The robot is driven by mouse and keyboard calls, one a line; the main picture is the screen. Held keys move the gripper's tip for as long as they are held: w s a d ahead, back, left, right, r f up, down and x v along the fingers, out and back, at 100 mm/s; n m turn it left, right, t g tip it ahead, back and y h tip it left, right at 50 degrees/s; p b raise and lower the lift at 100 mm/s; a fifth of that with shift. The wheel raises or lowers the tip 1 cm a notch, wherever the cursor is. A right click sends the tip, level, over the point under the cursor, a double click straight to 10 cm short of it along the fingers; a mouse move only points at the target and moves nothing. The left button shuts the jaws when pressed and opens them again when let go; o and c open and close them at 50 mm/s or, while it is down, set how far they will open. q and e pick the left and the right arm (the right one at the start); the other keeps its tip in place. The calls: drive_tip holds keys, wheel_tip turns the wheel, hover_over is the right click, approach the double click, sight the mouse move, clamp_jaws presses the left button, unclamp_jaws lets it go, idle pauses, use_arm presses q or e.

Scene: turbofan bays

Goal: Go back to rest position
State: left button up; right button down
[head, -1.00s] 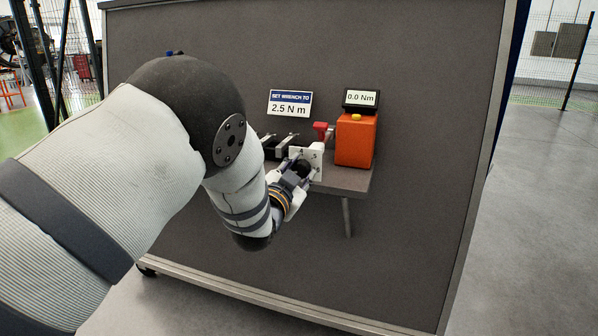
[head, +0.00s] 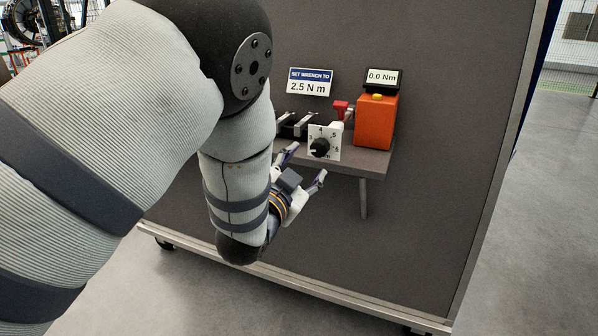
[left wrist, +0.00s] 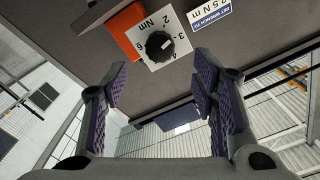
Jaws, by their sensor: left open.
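My left gripper (head: 305,168) is open and empty, below and in front of the small shelf. In the left wrist view its two purple-padded fingers (left wrist: 160,92) stand wide apart with nothing between them. The white dial plate with a black knob (head: 321,148) is at the shelf's front edge, apart from the fingers. The dial also shows beyond the fingertips in the left wrist view (left wrist: 163,42). My left arm fills the left side of the head view. My right gripper is in neither view.
A grey shelf (head: 372,163) on a dark upright panel (head: 430,60) holds an orange box (head: 375,124) with a display reading 0.0 Nm (head: 383,78). A red part (head: 341,109) is beside the box. A sign (head: 310,82) reads 2.5 N m. Open floor lies right of the panel.

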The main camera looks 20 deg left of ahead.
use_arm(q)
drive_tip(key=s, duration=0.3)
drive_tip(key=shift+s, duration=0.3)
drive_tip(key=s+a+f+n+g+y, duration=0.15)
drive_tip(key=s+f+g, duration=0.35)
drive_tip(key=s+f, duration=0.6)
drive_tip(key=s+a+f+n+g, duration=0.2)
drive_tip(key=s+f+g, duration=0.4)
drive_tip(key=f, duration=0.8)
drive_tip(key=s+f+n+g, duration=0.1)
drive_tip(key=s+f+g, duration=0.1)
drive_tip(key=s, duration=0.8)
drive_tip(key=s+f+n+g+p, duration=0.1)
drive_tip(key=s+g, duration=0.3)
drive_tip(key=s, duration=0.7)
drive_tip(key=s+d+f+n+g, duration=0.1)
drive_tip(key=s+f+g, duration=0.2)
drive_tip(key=s, duration=0.7)
drive_tip(key=shift+s+f+g+h, duration=0.3)
drive_tip(key=shift+f+h, duration=0.15)
drive_tip(key=shift+f, duration=0.1)
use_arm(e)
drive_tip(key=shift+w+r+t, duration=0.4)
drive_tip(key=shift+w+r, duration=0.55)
